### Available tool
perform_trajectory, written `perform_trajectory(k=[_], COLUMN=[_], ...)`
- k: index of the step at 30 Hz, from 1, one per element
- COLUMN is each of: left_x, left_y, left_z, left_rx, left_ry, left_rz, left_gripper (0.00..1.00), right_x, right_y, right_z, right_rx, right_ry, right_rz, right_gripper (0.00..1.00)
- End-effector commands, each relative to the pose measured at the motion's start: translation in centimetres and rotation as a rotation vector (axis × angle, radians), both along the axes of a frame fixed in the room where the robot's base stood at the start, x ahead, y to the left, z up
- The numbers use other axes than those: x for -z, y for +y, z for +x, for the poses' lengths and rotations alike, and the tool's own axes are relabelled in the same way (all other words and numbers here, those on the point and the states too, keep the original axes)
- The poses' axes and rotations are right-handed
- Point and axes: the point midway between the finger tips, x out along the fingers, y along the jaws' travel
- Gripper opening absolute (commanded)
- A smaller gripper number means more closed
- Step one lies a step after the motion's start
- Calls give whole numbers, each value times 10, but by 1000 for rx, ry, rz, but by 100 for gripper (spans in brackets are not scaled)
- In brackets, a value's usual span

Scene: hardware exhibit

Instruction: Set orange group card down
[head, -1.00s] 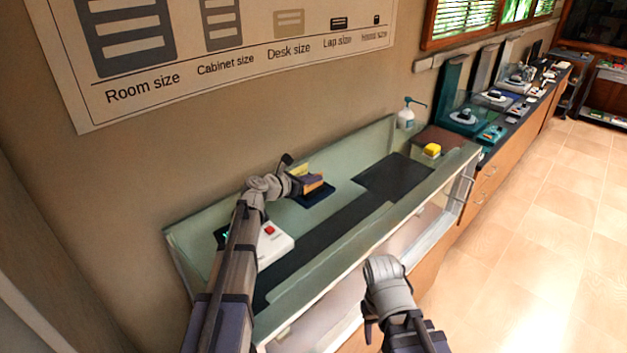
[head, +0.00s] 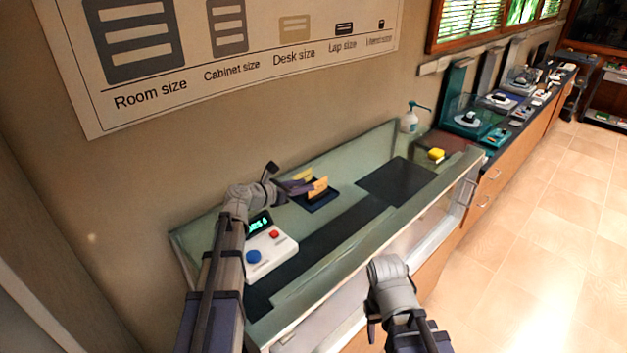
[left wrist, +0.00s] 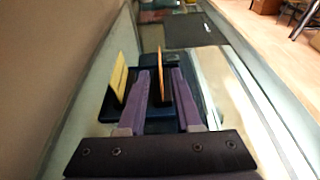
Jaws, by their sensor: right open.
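The orange card (head: 318,187) stands upright on a dark navy holder (head: 322,203) on the glass-topped counter. In the left wrist view the orange card (left wrist: 160,70) rises between my left gripper's purple fingers (left wrist: 161,82), with a gap to the right finger. The left gripper (head: 298,186) is open around or just behind the card in the head view. A yellow card (head: 303,174) stands behind it, left of the fingers in the wrist view (left wrist: 118,76). My right gripper (head: 373,326) is open and empty in front of the counter, its fingers mostly hidden.
A white device (head: 270,250) with a red and a blue button and a lit display sits near my left arm. The counter (head: 375,228) backs onto a wall.

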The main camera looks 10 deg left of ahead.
Motion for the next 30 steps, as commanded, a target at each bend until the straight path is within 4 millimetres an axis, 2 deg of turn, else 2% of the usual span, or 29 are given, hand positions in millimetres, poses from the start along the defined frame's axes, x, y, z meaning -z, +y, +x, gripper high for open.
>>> perform_trajectory(k=[1, 3, 9, 26, 30], left_x=[-6, -9, -15, -16, -27], left_y=[6, 12, 25, 28, 28], left_z=[-11, -20, -37, -42, -42], left_rx=[-3, -3, -1, 0, 0], left_ry=[0, 0, 0, 0, 0], left_rz=[0, 0, 0, 0, 0], left_gripper=[33, 33, 33, 33, 33], right_x=[-6, -9, -15, -16, -27], right_y=[0, 0, 0, 0, 0], right_z=[0, 0, 0, 0, 0], right_rx=[0, 0, -1, -1, 0], right_ry=[0, 0, 0, 0, 0], right_rz=[0, 0, 0, 0, 0], right_gripper=[50, 50, 50, 50, 50])
